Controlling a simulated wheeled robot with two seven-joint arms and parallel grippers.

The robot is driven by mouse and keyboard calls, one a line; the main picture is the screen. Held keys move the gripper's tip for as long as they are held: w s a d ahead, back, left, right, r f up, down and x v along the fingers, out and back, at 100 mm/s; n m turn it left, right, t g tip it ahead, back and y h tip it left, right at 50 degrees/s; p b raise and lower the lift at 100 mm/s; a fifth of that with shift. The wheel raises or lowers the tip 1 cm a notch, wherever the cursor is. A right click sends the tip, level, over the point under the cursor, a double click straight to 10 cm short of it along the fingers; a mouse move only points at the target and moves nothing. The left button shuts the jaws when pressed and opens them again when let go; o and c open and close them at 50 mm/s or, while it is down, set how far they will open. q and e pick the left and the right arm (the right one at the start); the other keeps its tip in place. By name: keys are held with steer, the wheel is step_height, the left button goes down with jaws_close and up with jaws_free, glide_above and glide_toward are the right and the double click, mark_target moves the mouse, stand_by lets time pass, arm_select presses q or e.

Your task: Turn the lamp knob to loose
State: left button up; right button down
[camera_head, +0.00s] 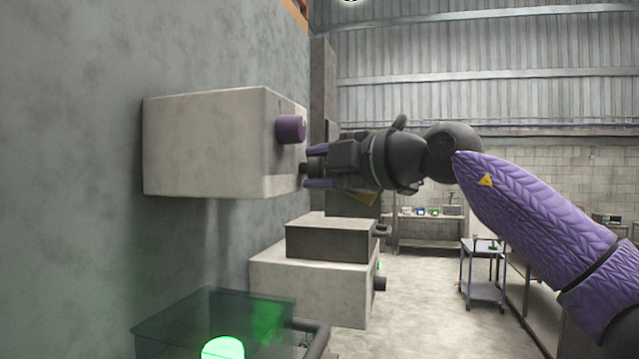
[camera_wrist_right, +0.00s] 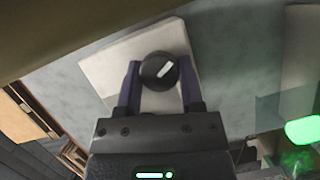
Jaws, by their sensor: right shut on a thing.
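A pale box (camera_head: 205,145) is mounted on the grey wall, and its face also shows in the right wrist view (camera_wrist_right: 108,68). A dark round knob (camera_wrist_right: 150,67) with a white mark sits on that face. The mark slants up to the right in the wrist view. My right gripper (camera_head: 312,167) reaches in from the right. Its two purple fingers (camera_wrist_right: 159,72) are on either side of the knob, shut on it. My left gripper is not in view.
More boxes (camera_head: 330,242) project from the wall below my right gripper. A blue-legged cart (camera_head: 483,288) and a shelf (camera_head: 425,240) stand farther back. The floor between is clear.

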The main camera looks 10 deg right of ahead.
steer(key=shift+n, duration=0.4)
steer(key=shift+c, duration=1.1)
jaws_free()
steer(key=shift+s, duration=0.1)
steer(key=s+d+b, duration=0.1)
steer(key=d+b, duration=0.1)
steer(key=s+b, duration=0.1)
steer(key=shift+s+d+f+t+b, duration=0.25)
steer(key=shift+s+d+t+b, duration=0.05)
steer(key=shift+d+b, duration=0.1)
steer(key=b, duration=0.2)
glide_toward(322, 173)
steer(key=shift+w+a+r, duration=0.1)
steer(key=shift+r, duration=0.3)
